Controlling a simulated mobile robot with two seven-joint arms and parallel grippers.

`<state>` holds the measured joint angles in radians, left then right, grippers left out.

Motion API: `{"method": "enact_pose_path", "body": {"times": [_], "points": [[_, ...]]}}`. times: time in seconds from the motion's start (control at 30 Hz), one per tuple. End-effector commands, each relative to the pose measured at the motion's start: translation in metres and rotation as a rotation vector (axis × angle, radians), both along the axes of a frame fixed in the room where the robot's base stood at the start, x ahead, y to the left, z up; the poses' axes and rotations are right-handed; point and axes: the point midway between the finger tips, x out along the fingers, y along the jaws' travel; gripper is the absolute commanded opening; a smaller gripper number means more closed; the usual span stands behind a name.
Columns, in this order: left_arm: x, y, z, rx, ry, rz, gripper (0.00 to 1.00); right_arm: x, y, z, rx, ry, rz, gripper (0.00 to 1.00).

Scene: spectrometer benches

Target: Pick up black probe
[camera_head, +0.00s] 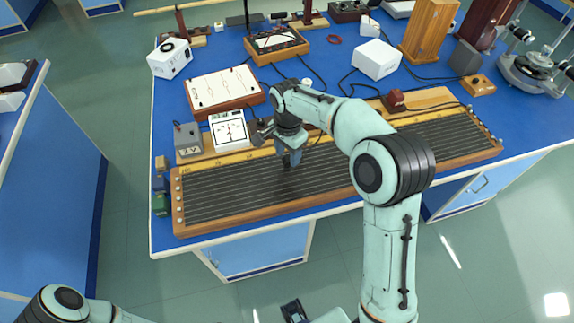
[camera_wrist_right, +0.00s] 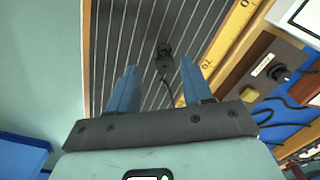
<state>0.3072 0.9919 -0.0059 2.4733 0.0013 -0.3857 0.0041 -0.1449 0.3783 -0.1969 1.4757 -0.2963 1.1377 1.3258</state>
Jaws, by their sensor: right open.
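The black probe (camera_wrist_right: 163,55) lies on the dark, wire-strung board, with a thin cable trailing from it, in the right wrist view. It sits beyond and between the two blue fingertips of my right gripper (camera_wrist_right: 159,78), which is open and empty and apart from the probe. In the head view my right gripper (camera_head: 291,158) is over the board's upper left half, pointing down; I cannot make out the probe there.
The long wire-strung board (camera_head: 183,212) lies along the front of the blue bench. Behind it stand a square-faced meter (camera_head: 231,133), a grey battery box (camera_head: 187,140), a white-topped board (camera_head: 222,90) and a red block (camera_head: 394,99). Cables cross the bench behind the board.

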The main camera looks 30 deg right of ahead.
Motion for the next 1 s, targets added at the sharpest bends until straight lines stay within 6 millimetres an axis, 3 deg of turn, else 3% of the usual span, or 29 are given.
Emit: {"method": "enact_pose_path", "body": {"times": [0.27, 0.57, 0.7, 0.73, 1.0], "points": [[0.0, 0.0, -0.001, 0.0, 0.0, 0.0, 0.54, 0.005, -0.001, -0.04, 0.0, 0.003, 0.001, 0.5], [0.0, 0.0, -0.001, 0.0, 0.0, 0.0, 0.54, 0.006, -0.001, -0.044, 0.0, 0.0, 0.0, 0.5], [0.0, 0.0, -0.001, 0.0, 0.0, 0.0, 0.54, 0.006, -0.001, -0.044, 0.0, 0.0, 0.0, 0.04], [0.0, 0.0, -0.001, 0.0, 0.0, 0.0, 0.54, 0.006, -0.001, -0.044, 0.0, 0.0, 0.0, 0.0], [0.0, 0.0, -0.001, 0.0, 0.0, 0.0, 0.54, 0.006, -0.001, -0.043, 0.0, -0.001, 0.001, 0.0]]}}
